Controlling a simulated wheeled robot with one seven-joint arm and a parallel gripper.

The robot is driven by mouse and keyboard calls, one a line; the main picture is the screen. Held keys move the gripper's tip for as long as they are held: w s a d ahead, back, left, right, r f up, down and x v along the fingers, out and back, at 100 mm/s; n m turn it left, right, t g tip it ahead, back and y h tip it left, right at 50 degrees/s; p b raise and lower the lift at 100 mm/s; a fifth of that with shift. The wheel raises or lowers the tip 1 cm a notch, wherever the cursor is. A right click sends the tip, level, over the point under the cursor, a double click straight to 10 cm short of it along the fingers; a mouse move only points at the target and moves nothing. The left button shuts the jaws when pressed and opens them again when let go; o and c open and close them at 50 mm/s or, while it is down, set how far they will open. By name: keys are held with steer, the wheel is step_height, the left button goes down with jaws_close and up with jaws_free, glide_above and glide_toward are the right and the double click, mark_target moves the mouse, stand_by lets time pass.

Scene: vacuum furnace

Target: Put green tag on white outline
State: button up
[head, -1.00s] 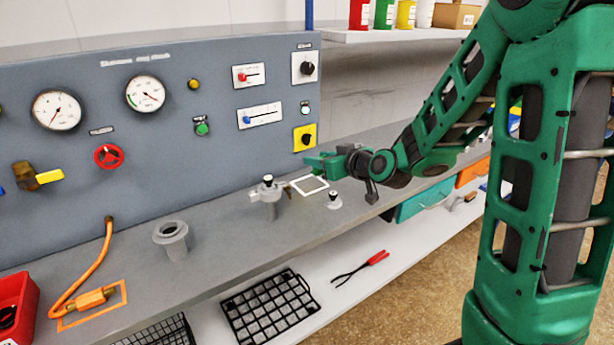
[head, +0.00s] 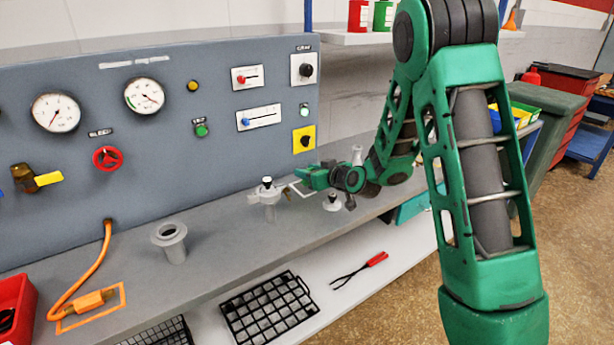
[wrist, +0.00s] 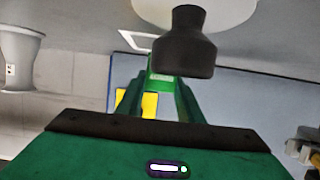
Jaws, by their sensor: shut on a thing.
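My gripper (head: 302,176) reaches over the back of the grey bench, just above the white outline (head: 297,189), which it partly covers. In the wrist view, my gripper (wrist: 162,78) has its fingers closed together on a small green piece, the green tag (wrist: 161,76), mostly hidden between the green fingers. The white outline also shows in the wrist view (wrist: 136,41), beyond the fingertips and partly cut off by a dark knob. I cannot tell whether the tag touches the bench.
A dark-topped knob on a pale base (head: 333,201) stands beside my gripper and looms in the wrist view (wrist: 187,42). A grey valve post (head: 267,192) stands left of the outline. A pale bottle-like thing (head: 357,155) stands behind the wrist. The grey panel (head: 230,80) rises behind.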

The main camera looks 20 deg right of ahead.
steer(key=shift+f, duration=0.5)
steer(key=shift+f, duration=0.1)
steer(key=o, duration=1)
